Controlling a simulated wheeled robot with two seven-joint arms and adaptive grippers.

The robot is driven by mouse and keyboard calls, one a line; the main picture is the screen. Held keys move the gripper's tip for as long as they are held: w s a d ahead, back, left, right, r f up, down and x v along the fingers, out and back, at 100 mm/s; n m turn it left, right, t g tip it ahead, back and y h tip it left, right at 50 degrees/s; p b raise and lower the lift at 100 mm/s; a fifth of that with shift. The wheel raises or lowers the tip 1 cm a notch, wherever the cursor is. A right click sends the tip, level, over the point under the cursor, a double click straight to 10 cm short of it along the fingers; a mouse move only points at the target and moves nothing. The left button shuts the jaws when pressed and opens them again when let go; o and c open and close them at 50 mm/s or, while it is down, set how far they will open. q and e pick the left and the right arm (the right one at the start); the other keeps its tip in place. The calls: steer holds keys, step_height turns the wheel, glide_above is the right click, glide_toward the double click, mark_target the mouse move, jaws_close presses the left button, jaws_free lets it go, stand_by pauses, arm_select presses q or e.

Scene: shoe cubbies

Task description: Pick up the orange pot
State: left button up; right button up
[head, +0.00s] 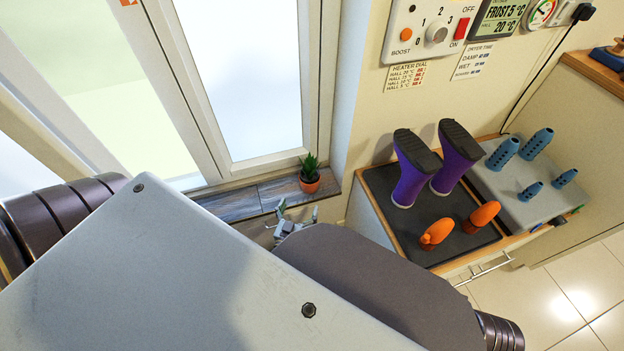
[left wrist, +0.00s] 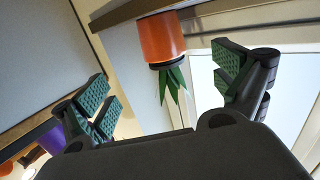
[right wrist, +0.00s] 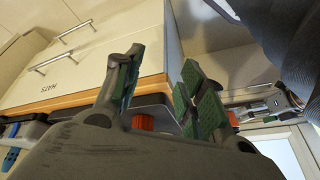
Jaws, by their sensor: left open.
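The orange pot (head: 309,183) holds a small spiky green plant and stands on the dark window sill, by the right side of the window frame. It also shows in the left wrist view (left wrist: 160,38), upside down, beyond and between the fingers. My left gripper (head: 296,215) is open and empty, just in front of the sill and apart from the pot; its fingers also show in the left wrist view (left wrist: 165,85). My right gripper (right wrist: 160,90) shows only in the right wrist view, with its fingers apart and nothing clearly held between them.
The window frame (head: 262,164) rises behind the sill (head: 283,193).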

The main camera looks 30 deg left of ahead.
mark_target(307, 182)
arm_select(q)
steer(key=shift+a+r+t, duration=0.25)
steer(key=shift+r+t, duration=0.05)
steer(key=shift+r, duration=0.35)
arm_select(e)
steer(key=shift+s+f, duration=0.1)
steer(key=shift+s, duration=0.15)
arm_select(q)
steer(key=b+x, duration=0.2)
steer(key=x, duration=0.4)
steer(key=shift+w+a, duration=0.15)
steer(key=shift+w, duration=0.15)
steer(key=shift+w+a, duration=0.2)
steer(key=shift+w, duration=0.7)
arm_select(e)
steer(key=shift+t+y, duration=0.3)
steer(key=shift+y, duration=0.1)
steer(key=f, duration=0.2)
steer(key=a+f, duration=0.1)
steer(key=f, duration=0.2)
steer(key=shift+w+a+f, duration=0.2)
steer(key=shift+a+f, duration=0.1)
steer(key=shift+w+r, duration=0.15)
arm_select(q)
steer(key=shift+w+a+b, duration=0.1)
steer(key=shift+b, duration=0.2)
